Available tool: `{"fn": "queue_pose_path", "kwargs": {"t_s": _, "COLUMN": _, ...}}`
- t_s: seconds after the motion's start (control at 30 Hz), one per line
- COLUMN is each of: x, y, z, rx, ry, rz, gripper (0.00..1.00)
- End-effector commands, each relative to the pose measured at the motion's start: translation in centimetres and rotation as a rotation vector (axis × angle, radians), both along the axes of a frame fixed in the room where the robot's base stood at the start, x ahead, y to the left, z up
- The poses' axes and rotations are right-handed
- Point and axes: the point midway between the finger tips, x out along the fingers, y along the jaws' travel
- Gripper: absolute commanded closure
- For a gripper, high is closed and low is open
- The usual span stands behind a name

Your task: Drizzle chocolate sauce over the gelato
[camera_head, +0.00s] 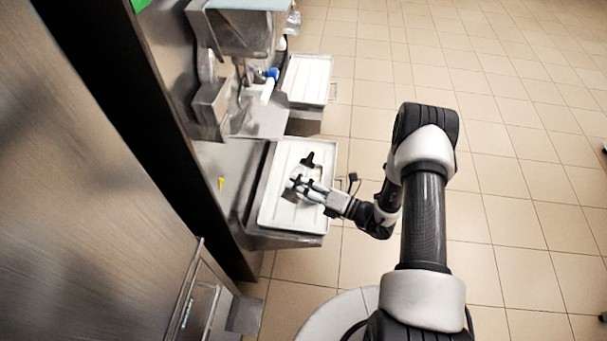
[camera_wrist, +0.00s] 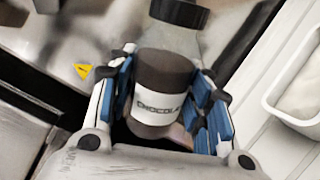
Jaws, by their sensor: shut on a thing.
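My gripper (camera_wrist: 165,88) is shut on a chocolate sauce bottle (camera_wrist: 161,85), with blue-padded fingers on both sides of it. The bottle has a dark brown body, a white label reading "CHOCOLA…", a clear upper part and a black cap (camera_wrist: 180,13). In the head view my gripper (camera_head: 303,184) is over the white tray (camera_head: 268,212); a small dark part, probably the cap, shows beside the fingers. A white container (camera_wrist: 279,112) with pale contents (camera_wrist: 303,98) is cut off at the right of the wrist view. I cannot tell whether it holds the gelato.
A steel machine (camera_head: 241,32) stands beyond the tray, with a second white tray (camera_head: 307,78) farther off. A blue-ended white object (camera_head: 269,84) is by the machine. Tiled floor (camera_head: 510,150) lies open at right.

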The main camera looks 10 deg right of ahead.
Motion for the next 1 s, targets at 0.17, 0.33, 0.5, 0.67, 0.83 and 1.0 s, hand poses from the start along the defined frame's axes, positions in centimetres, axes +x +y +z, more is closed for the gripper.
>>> {"fn": "queue_pose_path", "kwargs": {"t_s": 0.17, "x": -0.4, "y": 0.3, "z": -2.0, "rx": 0.167, "ry": 0.213, "rz": 0.0, "gripper": 0.79}}
{"fn": "queue_pose_path", "kwargs": {"t_s": 0.33, "x": -0.6, "y": 0.5, "z": -3.8, "rx": 0.334, "ry": 0.427, "rz": 0.0, "gripper": 0.79}}
{"fn": "queue_pose_path", "kwargs": {"t_s": 0.5, "x": -0.1, "y": 0.1, "z": -2.9, "rx": 0.474, "ry": 0.604, "rz": 0.0, "gripper": 0.79}}
{"fn": "queue_pose_path", "kwargs": {"t_s": 0.67, "x": 0.4, "y": -0.3, "z": -1.5, "rx": 0.577, "ry": 0.738, "rz": 0.001, "gripper": 0.79}}
{"fn": "queue_pose_path", "kwargs": {"t_s": 0.83, "x": 0.9, "y": -0.7, "z": -0.5, "rx": 0.656, "ry": 0.842, "rz": 0.001, "gripper": 0.79}}
{"fn": "queue_pose_path", "kwargs": {"t_s": 1.0, "x": 1.1, "y": -0.9, "z": -0.1, "rx": 0.695, "ry": 0.891, "rz": 0.001, "gripper": 0.79}}
